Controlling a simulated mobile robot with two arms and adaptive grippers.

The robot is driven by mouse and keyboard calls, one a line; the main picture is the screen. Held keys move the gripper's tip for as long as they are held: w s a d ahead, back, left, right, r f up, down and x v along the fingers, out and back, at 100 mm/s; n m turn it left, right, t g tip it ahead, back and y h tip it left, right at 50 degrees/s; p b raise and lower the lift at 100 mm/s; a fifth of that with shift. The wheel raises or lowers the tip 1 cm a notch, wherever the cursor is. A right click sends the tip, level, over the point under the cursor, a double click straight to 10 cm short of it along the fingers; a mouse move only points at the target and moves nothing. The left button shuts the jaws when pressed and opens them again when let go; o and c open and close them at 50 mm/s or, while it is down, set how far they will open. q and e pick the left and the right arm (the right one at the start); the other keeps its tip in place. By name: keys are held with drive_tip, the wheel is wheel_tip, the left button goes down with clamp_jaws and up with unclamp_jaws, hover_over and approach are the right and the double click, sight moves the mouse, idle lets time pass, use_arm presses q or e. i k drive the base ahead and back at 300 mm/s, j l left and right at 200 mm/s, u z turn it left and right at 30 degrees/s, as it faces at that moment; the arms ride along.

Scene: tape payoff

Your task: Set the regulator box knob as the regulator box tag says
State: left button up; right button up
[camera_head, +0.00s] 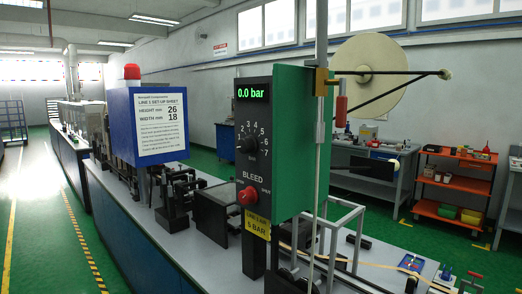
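The regulator box (291,150) is a green upright box with a black front panel, standing near the middle of the view. Its green display (252,92) reads 0.0 bar. The black regulator knob (247,145) sits below it, inside a printed scale of numbers; its pointer direction is too small to tell. A red bleed knob (248,195) is lower on the panel. The yellow regulator box tag (256,223) under the panel reads LINE 1 AIR, 5 BAR. Neither of my grippers is in view.
A thin vertical pole (319,135) stands close in front of the box's right side. A blue box with a set-up sheet (151,121) stands to the left on the long grey bench (140,205). A large tape reel (375,75) hangs behind right. The front of the panel looks unobstructed.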

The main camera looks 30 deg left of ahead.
sight(249, 145)
drive_tip(key=j+z, duration=0.2)
drive_tip(key=j, duration=1)
drive_tip(key=j+z, duration=0.25)
drive_tip(key=j, duration=0.95)
